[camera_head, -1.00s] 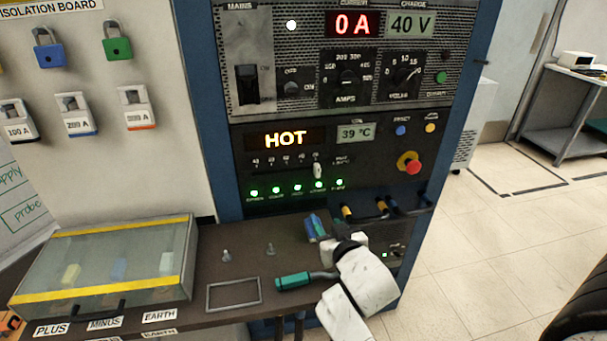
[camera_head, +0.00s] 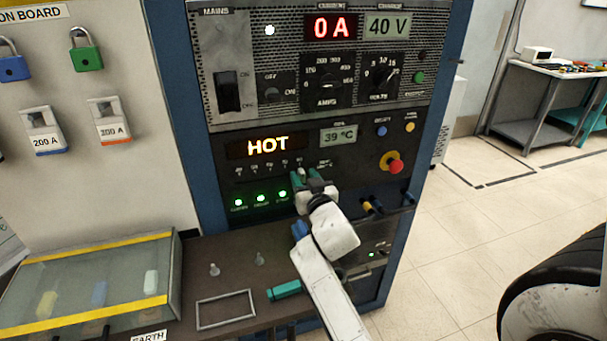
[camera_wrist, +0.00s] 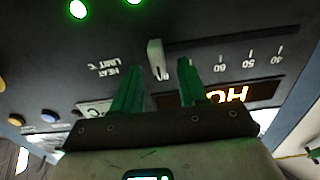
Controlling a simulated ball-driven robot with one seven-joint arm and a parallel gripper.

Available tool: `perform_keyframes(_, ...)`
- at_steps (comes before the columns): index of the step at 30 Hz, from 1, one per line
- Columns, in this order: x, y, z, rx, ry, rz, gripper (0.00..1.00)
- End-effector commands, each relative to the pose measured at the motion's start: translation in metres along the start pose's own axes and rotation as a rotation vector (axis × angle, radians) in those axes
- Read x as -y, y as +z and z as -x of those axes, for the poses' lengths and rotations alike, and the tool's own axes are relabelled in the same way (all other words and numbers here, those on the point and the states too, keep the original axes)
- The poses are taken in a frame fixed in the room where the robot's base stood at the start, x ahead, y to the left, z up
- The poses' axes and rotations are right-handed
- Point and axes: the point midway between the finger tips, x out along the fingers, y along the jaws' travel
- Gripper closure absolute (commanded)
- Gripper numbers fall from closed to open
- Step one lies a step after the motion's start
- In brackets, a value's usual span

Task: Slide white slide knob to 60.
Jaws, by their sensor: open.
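The white slide knob (camera_wrist: 155,58) sits on the dark panel, near the end of the numbered scale (camera_wrist: 250,57) beyond the 60 mark. The scale reads upside down in the wrist view, with 40, 50 and 60 legible. In the head view the knob (camera_head: 301,171) is at the right end of the scale, just above my fingertips. My gripper (camera_head: 308,178) is open and in front of the panel. In the wrist view the green fingers of my gripper (camera_wrist: 158,68) stand either side of the knob, with no visible contact. The right finger hides part of the scale.
The HOT display (camera_head: 267,147) and the 39 °C readout (camera_head: 338,135) are above the slider. Green lamps (camera_head: 261,198) lie below it. A red stop button (camera_head: 396,167) juts out to the right. A bench with a glass-lidded box (camera_head: 90,285) is below left.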

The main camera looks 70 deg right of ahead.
Motion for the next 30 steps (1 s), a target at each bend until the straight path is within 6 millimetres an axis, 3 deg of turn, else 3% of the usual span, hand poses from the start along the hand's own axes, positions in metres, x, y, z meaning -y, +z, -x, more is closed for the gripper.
perform_keyframes(5,-0.0006,-0.0001,-0.0121,0.000,0.001,0.000,0.57)
perform_keyframes(14,-0.0005,0.0000,-0.0136,0.000,0.001,0.000,0.57)
perform_keyframes(27,-0.0004,0.0002,-0.0134,0.000,0.001,0.000,1.00)
perform_keyframes(30,-0.0004,0.0002,-0.0133,0.000,0.001,0.000,1.00)
